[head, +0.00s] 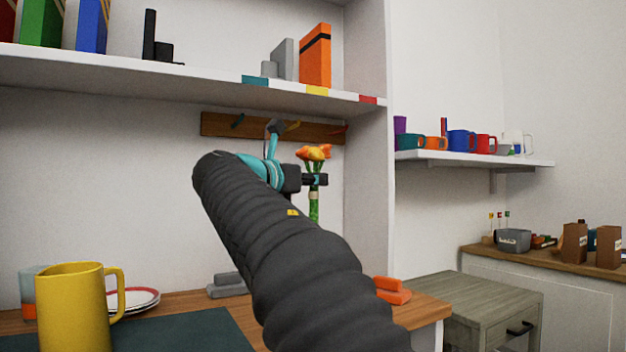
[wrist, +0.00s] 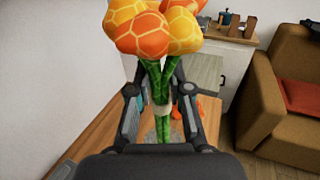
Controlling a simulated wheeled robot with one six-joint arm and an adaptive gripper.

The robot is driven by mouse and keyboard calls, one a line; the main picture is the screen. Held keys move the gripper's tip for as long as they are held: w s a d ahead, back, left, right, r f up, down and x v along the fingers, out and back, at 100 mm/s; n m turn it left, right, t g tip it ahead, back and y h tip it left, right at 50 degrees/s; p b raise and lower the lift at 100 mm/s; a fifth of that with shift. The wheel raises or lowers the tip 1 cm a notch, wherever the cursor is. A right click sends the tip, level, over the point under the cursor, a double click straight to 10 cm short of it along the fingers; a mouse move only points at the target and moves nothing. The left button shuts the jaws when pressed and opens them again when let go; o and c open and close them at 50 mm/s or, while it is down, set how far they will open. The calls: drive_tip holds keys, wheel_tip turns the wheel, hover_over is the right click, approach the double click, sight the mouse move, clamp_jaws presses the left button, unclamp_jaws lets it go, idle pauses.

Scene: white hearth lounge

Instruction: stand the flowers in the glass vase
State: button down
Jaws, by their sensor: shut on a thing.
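The flowers (head: 313,206) have orange and yellow heads and green stems. They stand upright in my gripper (head: 316,180), held above the wooden desk in the head view. In the wrist view, the flowers (wrist: 155,35) rise toward the camera, and the stems run down between the two fingers of my gripper (wrist: 161,100), which is shut on them. The lower stem ends are partly hidden by my gripper and arm. I cannot make out the glass vase for certain in either view; my arm hides part of the desk.
On the desk (head: 430,308) are a yellow mug (head: 72,310), stacked plates (head: 140,300), grey blocks (head: 227,286) and orange blocks (head: 392,290). A shelf (head: 190,85) hangs above. A drawer cabinet (head: 480,310) stands right of the desk. An armchair (wrist: 285,90) is at the wrist view's right.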

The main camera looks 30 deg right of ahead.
drive_tip(key=c, duration=1)
unclamp_jaws()
drive_tip(key=shift+a, duration=0.1)
drive_tip(key=v, duration=1.2)
drive_tip(key=shift+s, duration=0.1)
